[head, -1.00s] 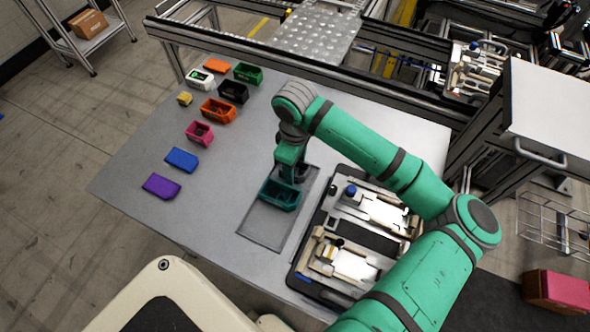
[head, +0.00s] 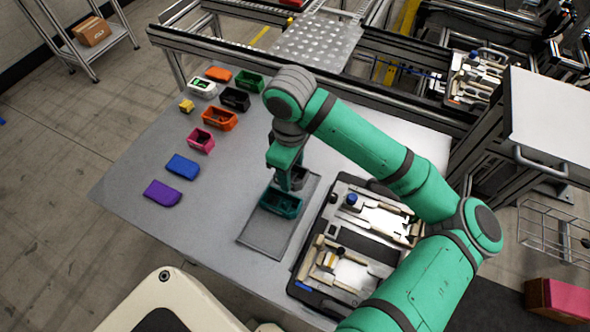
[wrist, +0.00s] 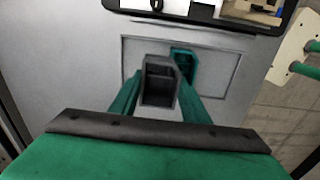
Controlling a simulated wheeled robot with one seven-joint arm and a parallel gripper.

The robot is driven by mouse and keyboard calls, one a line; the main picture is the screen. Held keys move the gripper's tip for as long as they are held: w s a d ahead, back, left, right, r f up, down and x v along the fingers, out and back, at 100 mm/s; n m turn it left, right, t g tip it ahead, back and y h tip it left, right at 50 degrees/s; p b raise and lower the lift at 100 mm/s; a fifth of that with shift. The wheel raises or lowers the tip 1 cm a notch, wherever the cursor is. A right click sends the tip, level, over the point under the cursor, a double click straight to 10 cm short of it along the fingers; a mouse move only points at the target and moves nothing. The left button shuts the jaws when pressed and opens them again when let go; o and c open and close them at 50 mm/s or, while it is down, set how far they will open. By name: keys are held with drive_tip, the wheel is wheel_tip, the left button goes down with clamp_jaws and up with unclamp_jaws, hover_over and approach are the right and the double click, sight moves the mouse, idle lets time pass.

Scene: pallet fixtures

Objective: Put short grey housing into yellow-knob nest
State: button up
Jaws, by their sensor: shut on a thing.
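My gripper (wrist: 160,90) is shut on the short grey housing (wrist: 159,84), a dark open-topped box between the two green fingers. In the head view the grey housing (head: 298,178) shows partly behind the fingers. It seems to be a little above the grey mat (head: 262,235); the exact gap is hard to tell. A teal housing (head: 281,204) sits on the mat close beside it. The pallet (head: 300,270) to the right holds two light fixtures. The nearer one, the yellow-knob nest (head: 345,272), has a small yellowish part; my arm stands close to the pallet's right side.
A blue knob (head: 351,199) stands on the farther fixture. Several coloured housings line the table's left side, among them a purple one (head: 162,193), a blue one (head: 182,167) and an orange one (head: 220,118). The table between them and the mat is clear.

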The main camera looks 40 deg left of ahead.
drive_tip(key=s+d+r, duration=0.4)
drive_tip(key=s+r, duration=0.1)
drive_tip(key=s, duration=0.4)
drive_tip(key=shift+r, duration=0.1)
